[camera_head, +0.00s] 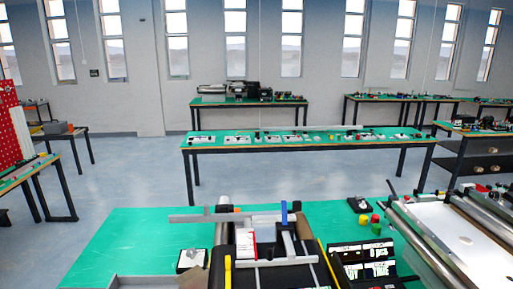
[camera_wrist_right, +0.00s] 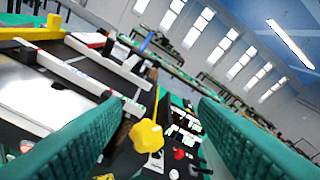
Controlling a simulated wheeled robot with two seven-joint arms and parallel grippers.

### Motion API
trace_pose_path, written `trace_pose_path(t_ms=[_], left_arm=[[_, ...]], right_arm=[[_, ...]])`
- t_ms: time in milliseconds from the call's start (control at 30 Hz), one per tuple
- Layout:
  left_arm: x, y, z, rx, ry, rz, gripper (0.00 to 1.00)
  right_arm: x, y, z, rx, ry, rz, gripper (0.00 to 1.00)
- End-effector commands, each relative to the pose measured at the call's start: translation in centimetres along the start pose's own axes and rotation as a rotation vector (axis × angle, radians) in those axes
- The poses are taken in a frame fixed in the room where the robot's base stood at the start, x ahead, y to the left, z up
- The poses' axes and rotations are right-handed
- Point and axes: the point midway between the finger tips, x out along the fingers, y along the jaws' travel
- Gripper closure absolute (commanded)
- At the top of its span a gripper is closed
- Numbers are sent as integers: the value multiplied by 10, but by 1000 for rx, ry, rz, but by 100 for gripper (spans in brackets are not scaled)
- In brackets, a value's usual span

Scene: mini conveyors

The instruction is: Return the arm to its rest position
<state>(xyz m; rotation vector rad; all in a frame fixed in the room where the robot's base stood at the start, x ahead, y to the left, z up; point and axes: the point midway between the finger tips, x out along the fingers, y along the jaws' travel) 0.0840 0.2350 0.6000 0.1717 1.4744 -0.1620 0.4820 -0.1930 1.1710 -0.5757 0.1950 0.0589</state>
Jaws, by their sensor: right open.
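My right gripper (camera_wrist_right: 163,102) shows in the right wrist view as two green ridged fingers, wide apart, with nothing held between them. A yellow knob-ended part (camera_wrist_right: 147,136) shows in the gap between the fingers, beyond them; contact with either finger is not visible. I cannot make out either gripper in the head view. My left gripper is not in view.
A mini conveyor (camera_head: 275,245) with grey rails and a blue upright (camera_head: 284,213) stands on the green-topped table (camera_head: 130,233). A dark display panel (camera_head: 366,263) is beside it. A second, wider conveyor (camera_head: 450,235) is at right. Floor beyond is clear up to another bench (camera_head: 290,147).

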Motion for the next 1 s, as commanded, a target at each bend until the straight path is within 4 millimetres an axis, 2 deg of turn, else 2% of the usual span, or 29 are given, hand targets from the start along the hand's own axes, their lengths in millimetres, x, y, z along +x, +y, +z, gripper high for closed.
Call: trace_pose_path(t_ms=[33,100,200,400,567,867,967,1000], left_arm=[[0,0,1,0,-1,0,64],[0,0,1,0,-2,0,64],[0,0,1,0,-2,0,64],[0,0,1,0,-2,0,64],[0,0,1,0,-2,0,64],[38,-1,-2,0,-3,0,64],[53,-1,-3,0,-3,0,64],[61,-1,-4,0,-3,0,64]], right_arm=[[-16,12,-33,72,142,44,46],[-39,26,-69,149,315,103,46],[-73,45,-105,228,511,178,46],[-137,74,-148,327,800,307,46],[-187,92,-166,383,988,404,46],[-148,156,-259,375,1024,420,46],[-137,183,-299,371,1036,426,46],[-132,196,-318,370,1043,429,46]])
